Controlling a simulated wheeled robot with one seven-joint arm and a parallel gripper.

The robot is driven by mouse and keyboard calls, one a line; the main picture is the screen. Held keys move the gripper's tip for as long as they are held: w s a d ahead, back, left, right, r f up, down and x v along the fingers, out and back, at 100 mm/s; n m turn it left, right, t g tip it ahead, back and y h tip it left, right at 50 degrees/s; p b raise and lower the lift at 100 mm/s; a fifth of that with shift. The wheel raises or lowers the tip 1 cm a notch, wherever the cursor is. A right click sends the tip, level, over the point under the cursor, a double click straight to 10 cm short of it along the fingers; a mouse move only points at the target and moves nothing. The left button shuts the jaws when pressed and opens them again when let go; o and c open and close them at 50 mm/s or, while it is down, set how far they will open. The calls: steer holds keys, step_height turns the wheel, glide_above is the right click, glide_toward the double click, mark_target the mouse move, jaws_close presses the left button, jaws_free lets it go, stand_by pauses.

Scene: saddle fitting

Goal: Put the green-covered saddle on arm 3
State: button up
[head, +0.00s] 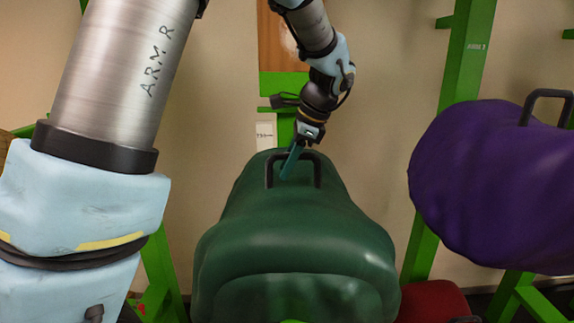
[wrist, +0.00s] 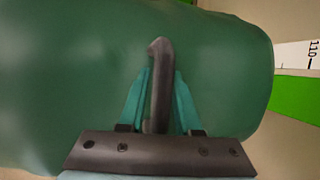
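The green-covered saddle (head: 300,235) is in the lower middle of the head view, with its black handle (head: 316,170) upright at the far end of its top. My gripper (head: 290,163) reaches down onto the handle from above. In the wrist view, the teal fingers of my gripper (wrist: 162,95) lie close along both sides of the handle (wrist: 160,75) and appear shut on it. The green cover (wrist: 80,70) fills most of that view. The underside of the saddle is hidden, so I cannot tell what bears it.
A purple-covered saddle (head: 490,185) with a black handle is at the right, near a green post (head: 465,60). A small white label (head: 265,135) is on the rack behind the green saddle. Something red (head: 432,301) is low at the right. My arm covers the left side.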

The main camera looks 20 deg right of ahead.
steer(key=o, duration=0.4)
steer(key=shift+s, duration=0.1)
steer(key=b+v, duration=0.2)
steer(key=v, duration=0.8)
steer(key=shift+s+d+r, duration=0.1)
steer(key=shift+r, duration=0.25)
